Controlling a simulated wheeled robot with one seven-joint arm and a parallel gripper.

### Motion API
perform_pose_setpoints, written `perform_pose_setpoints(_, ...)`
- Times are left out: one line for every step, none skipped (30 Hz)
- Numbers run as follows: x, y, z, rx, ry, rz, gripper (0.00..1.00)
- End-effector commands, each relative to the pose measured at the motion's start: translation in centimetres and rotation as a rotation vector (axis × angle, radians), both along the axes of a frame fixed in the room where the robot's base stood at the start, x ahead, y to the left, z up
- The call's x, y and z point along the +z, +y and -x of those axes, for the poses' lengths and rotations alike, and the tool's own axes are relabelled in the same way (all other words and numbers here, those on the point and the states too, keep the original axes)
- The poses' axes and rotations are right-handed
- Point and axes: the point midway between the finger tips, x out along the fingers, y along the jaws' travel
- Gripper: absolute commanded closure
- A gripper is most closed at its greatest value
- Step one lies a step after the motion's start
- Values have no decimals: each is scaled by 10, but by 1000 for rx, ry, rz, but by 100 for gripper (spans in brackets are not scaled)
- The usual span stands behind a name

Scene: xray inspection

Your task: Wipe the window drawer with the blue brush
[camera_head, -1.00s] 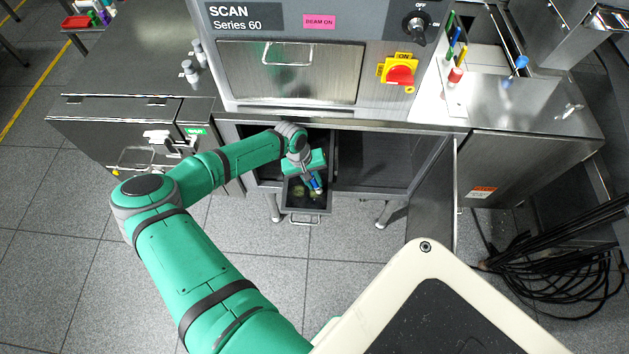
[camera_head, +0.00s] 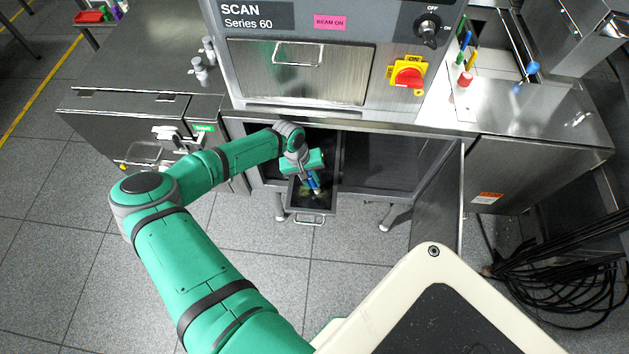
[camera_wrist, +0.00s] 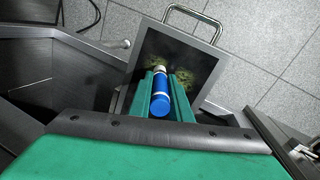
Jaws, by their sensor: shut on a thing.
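The open drawer (camera_head: 322,205) juts out of the cabinet below the scanner, with its handle at the front. Its dark floor has yellowish-green smudges, which also show in the wrist view, where the drawer rim (camera_wrist: 222,62) is seen from above. My gripper (camera_head: 313,178) is inside the drawer outline, pointing down. In the wrist view my gripper (camera_wrist: 163,92) is shut on the blue brush (camera_wrist: 160,100), a blue cylinder with a white band. The brush's far end points at the drawer floor near the smudges. I cannot tell whether it touches.
An open cabinet door (camera_head: 438,205) stands right of the drawer. The scanner front (camera_head: 300,75) with a red-and-yellow switch (camera_head: 407,75) is above. Black cables (camera_head: 550,285) lie at the right. The floor in front of the drawer is clear.

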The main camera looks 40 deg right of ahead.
Motion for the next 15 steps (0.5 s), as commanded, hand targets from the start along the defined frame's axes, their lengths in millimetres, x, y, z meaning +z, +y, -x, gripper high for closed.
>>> perform_pose_setpoints(0,2,-2,2,0,-1,100)
perform_pose_setpoints(0,3,-3,2,0,-1,100)
perform_pose_setpoints(0,4,-5,2,0,-1,100)
perform_pose_setpoints(0,5,-6,2,-1,-2,100)
perform_pose_setpoints(0,5,-6,2,-1,-2,100)
perform_pose_setpoints(0,6,-7,1,-1,-2,100)
perform_pose_setpoints(0,7,-8,1,-1,-2,100)
perform_pose_setpoints(0,7,-8,1,-1,-2,100)
perform_pose_setpoints(0,7,-8,0,-1,-2,100)
perform_pose_setpoints(0,7,-8,0,-1,-2,100)
perform_pose_setpoints(0,7,-8,0,-1,-2,100)
perform_pose_setpoints(0,7,-8,0,-1,-2,100)
perform_pose_setpoints(0,7,-8,0,-1,-2,100)
perform_pose_setpoints(0,7,-8,0,-1,-2,100)
perform_pose_setpoints(0,7,-8,0,-1,-2,100)
